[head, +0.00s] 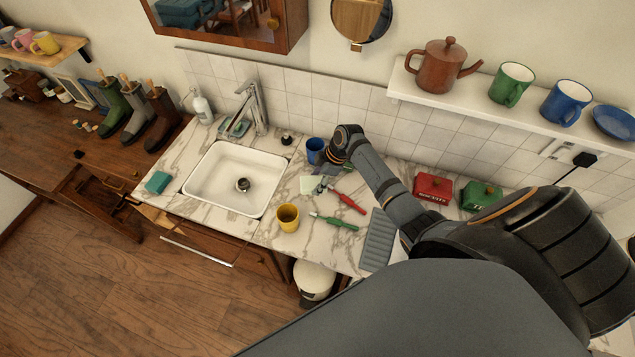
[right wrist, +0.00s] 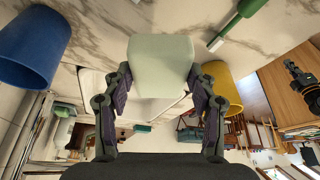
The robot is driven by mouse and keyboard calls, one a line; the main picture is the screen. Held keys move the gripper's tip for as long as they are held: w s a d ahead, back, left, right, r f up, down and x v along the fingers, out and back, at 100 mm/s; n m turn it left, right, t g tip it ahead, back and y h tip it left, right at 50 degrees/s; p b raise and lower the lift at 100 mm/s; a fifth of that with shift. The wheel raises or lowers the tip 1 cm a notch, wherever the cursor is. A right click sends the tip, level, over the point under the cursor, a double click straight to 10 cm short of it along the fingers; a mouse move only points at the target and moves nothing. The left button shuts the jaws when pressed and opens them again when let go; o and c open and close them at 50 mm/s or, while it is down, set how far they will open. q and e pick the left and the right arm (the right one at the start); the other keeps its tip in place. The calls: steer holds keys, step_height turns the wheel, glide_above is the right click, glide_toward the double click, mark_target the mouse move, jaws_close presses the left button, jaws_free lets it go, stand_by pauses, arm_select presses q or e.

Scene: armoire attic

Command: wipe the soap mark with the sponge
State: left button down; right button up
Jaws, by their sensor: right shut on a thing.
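My right gripper (head: 322,185) is low over the marble counter, between the blue cup and the yellow cup. In the right wrist view, my right gripper (right wrist: 160,80) is shut on a pale mint block (right wrist: 160,62). The block also shows as a pale patch beside the fingers in the head view (head: 307,184). I cannot tell whether it touches the counter. A teal sponge-like block (head: 158,182) lies left of the sink. I cannot make out a soap mark; the gripper and block may hide it. My left gripper does not show in the head view.
A blue cup (head: 316,150) stands behind my gripper and a yellow cup (head: 288,218) in front. A red-handled tool (head: 348,202) and a green-handled tool (head: 336,222) lie to the right. The white sink (head: 212,179) is left. A grey ribbed mat (head: 378,240) lies near the arm.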

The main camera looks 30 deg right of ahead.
steer(key=shift+r, duration=1.5)
steer(key=shift+f, duration=0.1)
